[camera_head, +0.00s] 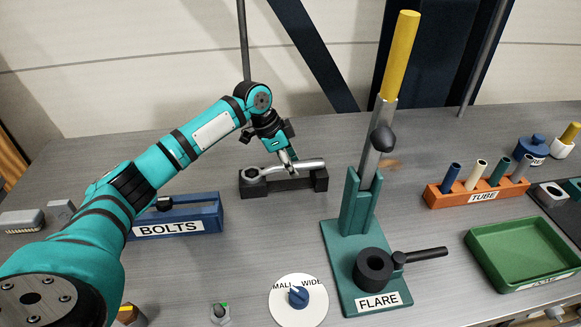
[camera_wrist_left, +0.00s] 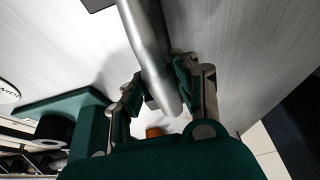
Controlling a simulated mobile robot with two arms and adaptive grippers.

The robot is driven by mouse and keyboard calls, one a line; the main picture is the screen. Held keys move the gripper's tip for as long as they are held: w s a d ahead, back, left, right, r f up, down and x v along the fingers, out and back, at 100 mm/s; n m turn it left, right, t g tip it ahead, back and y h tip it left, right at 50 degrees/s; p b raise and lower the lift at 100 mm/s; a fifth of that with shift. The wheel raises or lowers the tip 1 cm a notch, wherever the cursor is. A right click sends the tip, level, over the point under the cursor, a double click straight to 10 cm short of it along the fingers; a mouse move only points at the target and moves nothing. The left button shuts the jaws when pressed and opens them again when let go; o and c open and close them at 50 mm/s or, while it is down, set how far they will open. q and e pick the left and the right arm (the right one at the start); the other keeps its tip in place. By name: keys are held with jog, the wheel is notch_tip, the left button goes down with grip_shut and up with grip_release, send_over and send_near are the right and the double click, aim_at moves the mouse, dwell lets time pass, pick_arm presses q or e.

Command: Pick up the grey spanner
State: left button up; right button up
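The grey spanner (camera_head: 292,168) lies across the dark holder (camera_head: 284,184) behind the middle of the bench, its ring end to the left. My left gripper (camera_head: 285,158) is over the spanner's handle, pointing down. In the left wrist view, the handle (camera_wrist_left: 148,45) runs between the two fingers of my left gripper (camera_wrist_left: 157,72). The fingers are spread, one on each side, with what look like narrow gaps to the handle. The gripper partly hides the handle in the head view. My right gripper is not in view.
The teal flaring tool (camera_head: 350,215), with its tall yellow-ended lever (camera_head: 399,55), stands right of the holder. The blue BOLTS box (camera_head: 205,214) is to the left. A dial (camera_head: 299,300) lies in front. An orange TUBE rack (camera_head: 455,200) and green tray (camera_head: 520,250) are at right.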

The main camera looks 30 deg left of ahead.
pick_arm(q)
grip_shut()
jog(key=shift+r, duration=0.25)
jog(key=shift+r, duration=0.65)
jog(key=shift+b+v, duration=0.5)
jog(key=shift+v, duration=0.4)
jog(key=s+r+b, duration=0.1)
jog(key=s+b, duration=0.2)
jog(key=s, duration=1.2)
jog(key=shift+s+a+r, duration=0.25)
jog(key=shift+a+r, duration=0.05)
jog(key=shift+c, duration=0.2)
grip_release()
grip_shut()
